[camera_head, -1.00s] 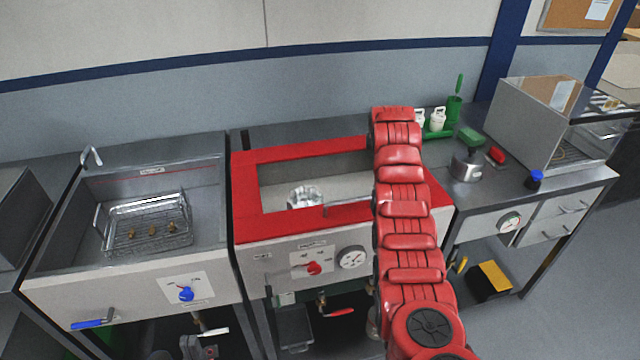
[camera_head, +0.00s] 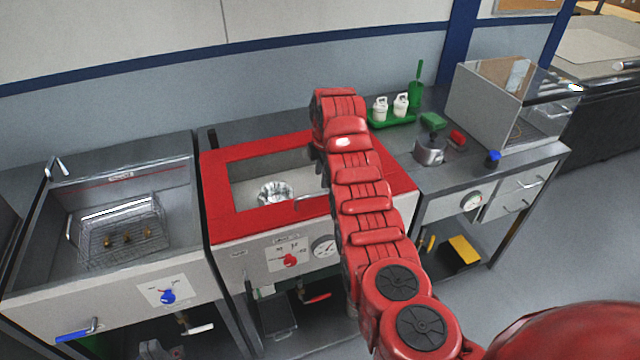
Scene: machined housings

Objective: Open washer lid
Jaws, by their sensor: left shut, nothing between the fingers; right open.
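The washer (camera_head: 250,262) is the middle unit, with a pale front panel. Its red-framed lid (camera_head: 262,220) lies flat over the tub and looks shut. A ribbed silver part (camera_head: 274,193) shows inside the frame's middle. A thin metal handle (camera_head: 312,197) is at the lid's front edge, partly behind one of my red arms. That arm crosses the lid's right side, and its far end bends over the back right of the tub. Neither gripper can be made out; the far end of the arm hides whatever is behind it.
A sink with a wire basket (camera_head: 125,240) stands on the left. A red knob (camera_head: 289,261) and gauge (camera_head: 323,247) are on the washer front.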

